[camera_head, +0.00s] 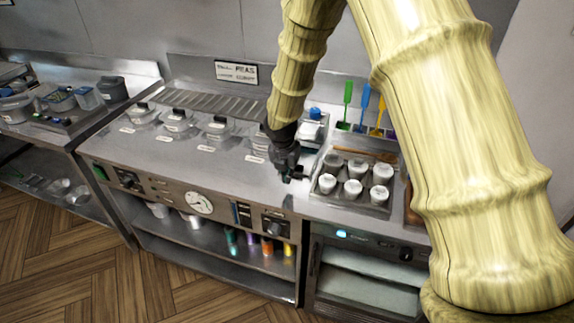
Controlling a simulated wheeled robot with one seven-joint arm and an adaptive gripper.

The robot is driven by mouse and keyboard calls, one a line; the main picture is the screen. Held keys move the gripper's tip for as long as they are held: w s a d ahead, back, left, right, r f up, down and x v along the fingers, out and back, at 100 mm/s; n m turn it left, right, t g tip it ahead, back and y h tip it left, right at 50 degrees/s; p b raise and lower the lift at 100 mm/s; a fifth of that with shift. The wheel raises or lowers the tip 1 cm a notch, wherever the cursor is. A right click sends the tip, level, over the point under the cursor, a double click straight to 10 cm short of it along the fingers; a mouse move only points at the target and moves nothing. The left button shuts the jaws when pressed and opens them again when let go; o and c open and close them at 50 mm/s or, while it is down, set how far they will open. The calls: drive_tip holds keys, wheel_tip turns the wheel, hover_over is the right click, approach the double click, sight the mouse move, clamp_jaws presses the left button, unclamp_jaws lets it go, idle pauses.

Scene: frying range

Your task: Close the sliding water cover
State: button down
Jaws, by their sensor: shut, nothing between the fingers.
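My gripper (291,174) is dark and points down over the steel counter (225,165), just left of a tray of white cups. Its fingers are shut and look empty. A clear and white container with a blue top (314,114) stands just behind it, partly hidden by my arm. Several clear lidded pans with dark handles (177,121) sit in a row to the left. The rightmost pan (259,140) is partly behind my gripper. I cannot tell which of these parts is the sliding water cover, or how far it stands open.
The cup tray (325,197) is close on the right. Coloured spatulas (364,105) stand upright behind it. A gauge (199,203) and knobs line the counter's front. A side counter (75,130) with containers is at left. The counter front strip is clear.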

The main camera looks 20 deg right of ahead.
sight(300, 161)
drive_tip(key=p+x, duration=0.1)
drive_tip(key=x, duration=0.2)
drive_tip(key=shift+d, duration=0.1)
drive_tip(key=w+d+p, duration=0.1)
drive_tip(key=w+d, duration=0.1)
drive_tip(key=w, duration=0.1)
drive_tip(key=shift+r+p, duration=0.1)
drive_tip(key=shift+p, duration=0.25)
drive_tip(key=shift+w, duration=0.15)
drive_tip(key=shift+d, duration=0.1)
drive_tip(key=w+d, duration=0.1)
drive_tip(key=w, duration=0.1)
drive_tip(key=w+d, duration=0.3)
drive_tip(key=w, duration=0.2)
drive_tip(key=shift+d+p, duration=0.25)
drive_tip(key=shift+p, duration=0.1)
drive_tip(key=shift+w+d, duration=0.2)
drive_tip(key=shift+w, duration=0.05)
drive_tip(key=shift+w+r, duration=0.1)
